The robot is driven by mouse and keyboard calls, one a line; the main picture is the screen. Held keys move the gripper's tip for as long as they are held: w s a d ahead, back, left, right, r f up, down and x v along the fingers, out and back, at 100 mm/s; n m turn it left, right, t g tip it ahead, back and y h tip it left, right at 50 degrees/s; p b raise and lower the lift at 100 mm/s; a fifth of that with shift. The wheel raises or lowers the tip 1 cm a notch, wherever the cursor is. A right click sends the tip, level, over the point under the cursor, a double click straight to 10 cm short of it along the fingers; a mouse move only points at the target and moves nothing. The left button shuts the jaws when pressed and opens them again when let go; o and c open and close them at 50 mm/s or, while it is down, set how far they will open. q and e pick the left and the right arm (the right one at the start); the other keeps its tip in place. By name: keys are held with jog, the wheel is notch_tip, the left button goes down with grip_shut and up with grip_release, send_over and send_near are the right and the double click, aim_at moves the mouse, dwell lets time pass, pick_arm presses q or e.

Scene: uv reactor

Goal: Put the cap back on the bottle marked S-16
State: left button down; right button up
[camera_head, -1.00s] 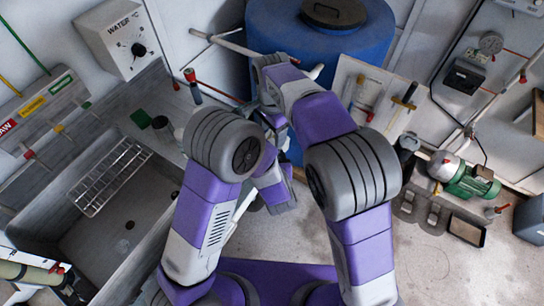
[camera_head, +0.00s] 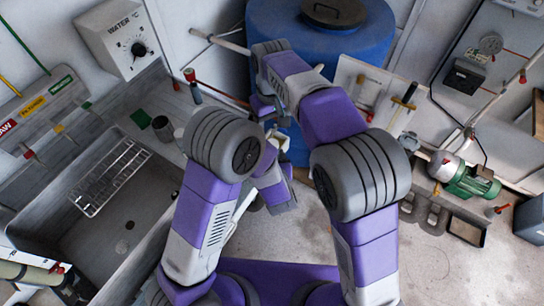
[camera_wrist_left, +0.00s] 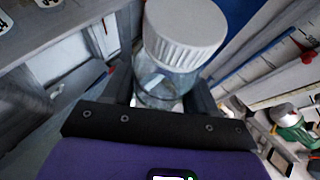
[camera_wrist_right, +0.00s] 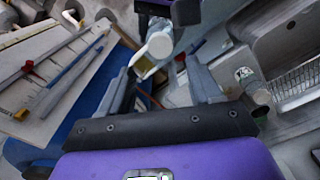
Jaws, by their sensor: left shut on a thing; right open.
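A clear bottle (camera_wrist_left: 160,88) is upright between the fingers of my left gripper (camera_wrist_left: 158,98), which is shut on it. A white ribbed cap (camera_wrist_left: 184,35) sits on top of the bottle; whether it is fully seated I cannot tell. The bottle's marking is not readable. In the right wrist view the white cap (camera_wrist_right: 160,45) shows just beyond the fingertips of my right gripper (camera_wrist_right: 165,85). That gripper is open and empty, apart from the cap. In the head view my right gripper (camera_head: 263,108) is partly hidden by its arm, above the small white shape of the held bottle.
A sink (camera_head: 110,240) with a wire rack (camera_head: 112,178) is at the left. A blue barrel (camera_head: 320,45) is behind the grippers. A pump (camera_head: 470,183) is at the right.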

aim_at(272, 141)
jog(key=shift+r+n, duration=0.2)
jog(key=shift+n, duration=0.7)
jog(key=shift+f, duration=0.1)
jog(key=shift+f, duration=3.95)
jog(key=c, duration=1.1)
jog(key=shift+c, duration=0.2)
jog(key=o, duration=1.2)
jog(key=shift+o, duration=0.2)
